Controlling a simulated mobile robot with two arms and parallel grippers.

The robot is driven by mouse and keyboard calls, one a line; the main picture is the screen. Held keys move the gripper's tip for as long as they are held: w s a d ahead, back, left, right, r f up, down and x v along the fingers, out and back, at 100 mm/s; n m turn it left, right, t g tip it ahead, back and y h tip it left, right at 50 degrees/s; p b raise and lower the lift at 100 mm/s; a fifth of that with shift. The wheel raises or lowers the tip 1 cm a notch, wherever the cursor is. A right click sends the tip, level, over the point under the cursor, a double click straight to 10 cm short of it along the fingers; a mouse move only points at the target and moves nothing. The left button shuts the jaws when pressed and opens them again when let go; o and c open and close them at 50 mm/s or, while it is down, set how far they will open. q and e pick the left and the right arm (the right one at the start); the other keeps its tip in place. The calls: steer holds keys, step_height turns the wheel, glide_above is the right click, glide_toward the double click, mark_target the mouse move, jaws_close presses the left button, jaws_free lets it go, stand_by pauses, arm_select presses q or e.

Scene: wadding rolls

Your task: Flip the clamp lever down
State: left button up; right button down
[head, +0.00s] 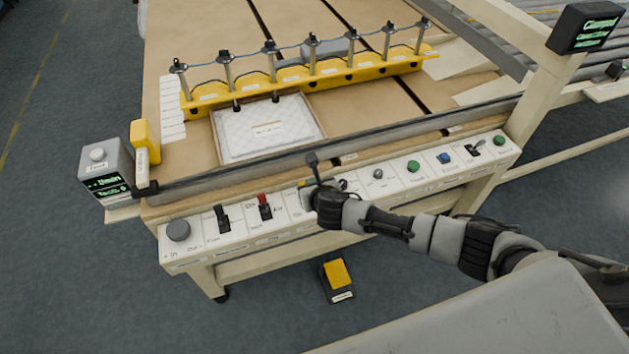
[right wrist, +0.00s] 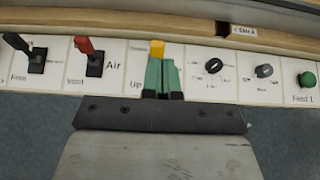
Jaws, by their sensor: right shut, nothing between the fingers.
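The control panel (head: 290,224) runs along the front of the bench. A yellow piece (right wrist: 157,47), which seems to be the clamp lever, shows above an "Up" label in the right wrist view. No "clamp" label is readable. In the head view its yellow (head: 305,183) is mostly hidden by my right gripper (head: 316,186). In the right wrist view my right gripper (right wrist: 164,66) is shut and empty, its green fingers just in front of the yellow piece. I cannot tell whether they touch. My left gripper is not in view.
Left of the gripper stand a red-handled lever (head: 264,203) marked "Vent" and "Air" and a black lever (head: 221,212) marked "Free". Knobs (head: 378,173) and a green button (head: 413,166) lie to the right. A rail (head: 400,129) runs behind the panel. A yellow pedal (head: 337,273) is on the floor.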

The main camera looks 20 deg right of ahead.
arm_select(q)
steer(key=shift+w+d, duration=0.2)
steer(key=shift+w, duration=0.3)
arm_select(e)
steer(key=r, duration=0.1)
steer(key=s+r, duration=0.1)
steer(key=r, duration=0.1)
steer(key=s+r, duration=0.1)
steer(key=shift+s+r, duration=0.2)
steer(key=shift+r, duration=0.1)
